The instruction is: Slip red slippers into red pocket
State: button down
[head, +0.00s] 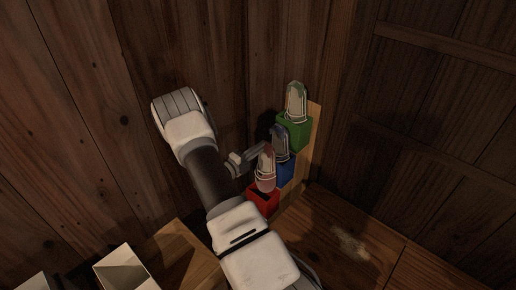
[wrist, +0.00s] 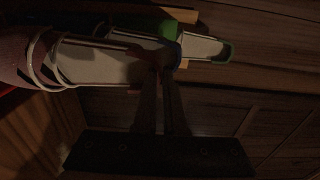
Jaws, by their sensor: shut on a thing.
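The pale reddish slippers (head: 266,172) stand nearly upright at the red pocket (head: 262,199), the lowest on the rack. Their lower end is at its mouth; I cannot tell how far inside it is. In the wrist view the slippers (wrist: 95,62) lie across the upper left, with a pinkish end and pale bands. My gripper (head: 259,151) is at their upper end in the head view. In the wrist view my gripper's fingers (wrist: 163,62) are close together and shut at that end; the exact contact is dark.
A wooden rack board (head: 312,135) stands near the wall corner. Its blue pocket (head: 286,172) and green pocket (head: 294,130) hold other slippers, close above the red ones. A pale open box (head: 125,268) is at lower left. The floor at lower right is clear.

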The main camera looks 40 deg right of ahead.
aim_at(265, 158)
jog(key=shift+f+b, duration=2.2)
jog(key=shift+f, duration=1.4)
jog(key=c, duration=0.9)
grip_release()
jog(key=a+p, duration=0.1)
jog(key=a, duration=0.4)
jog(key=s+a+p, duration=0.1)
jog(key=a+p, duration=0.1)
jog(key=a, duration=0.4)
jog(key=a+p, duration=0.1)
jog(key=a, duration=0.5)
jog(key=shift+s+a, duration=0.2)
jog(key=shift+s, duration=0.05)
jog(key=shift+r, duration=0.1)
